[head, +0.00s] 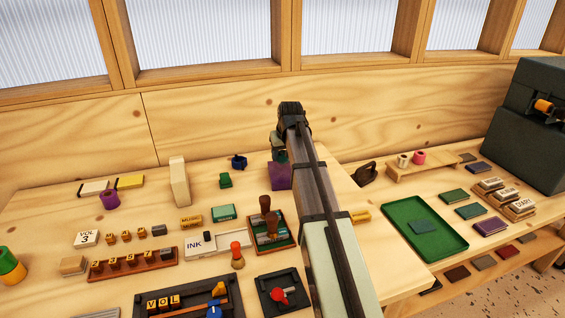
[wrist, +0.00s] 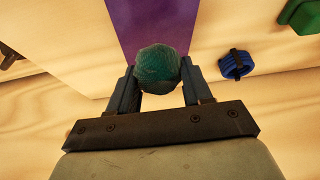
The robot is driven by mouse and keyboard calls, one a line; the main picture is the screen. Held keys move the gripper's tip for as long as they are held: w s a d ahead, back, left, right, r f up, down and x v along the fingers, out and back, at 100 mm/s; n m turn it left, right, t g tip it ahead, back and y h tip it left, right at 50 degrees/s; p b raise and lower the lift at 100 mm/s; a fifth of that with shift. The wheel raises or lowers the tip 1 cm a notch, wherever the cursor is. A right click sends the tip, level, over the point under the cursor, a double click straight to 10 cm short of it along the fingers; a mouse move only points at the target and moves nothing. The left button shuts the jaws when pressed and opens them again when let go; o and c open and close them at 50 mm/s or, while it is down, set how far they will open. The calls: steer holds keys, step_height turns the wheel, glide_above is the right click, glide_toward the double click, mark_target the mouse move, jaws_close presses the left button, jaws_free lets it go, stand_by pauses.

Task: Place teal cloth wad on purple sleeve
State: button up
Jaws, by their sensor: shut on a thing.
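My gripper (wrist: 158,80) is shut on the teal cloth wad (wrist: 158,64), a rounded dark teal lump between the two fingers. In the head view the wad (head: 278,142) shows in part beside my arm, above the purple sleeve. The purple sleeve (head: 277,176) stands at the back of the table, partly hidden behind my arm. In the wrist view the sleeve (wrist: 150,22) is a flat purple face just beyond the wad. I cannot tell whether the wad touches it.
A blue coil (head: 238,162) and a green object (head: 225,180) are left of the sleeve. A cream block (head: 180,181) stands further left. A purple roll (head: 109,201) lies near the left. A green tray (head: 424,229) is on the right, beyond a table edge.

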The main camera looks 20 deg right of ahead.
mark_target(282, 161)
steer(key=shift+f, duration=1.7)
steer(key=shift+f, duration=0.1)
steer(key=o, duration=1)
steer(key=v, duration=1.2)
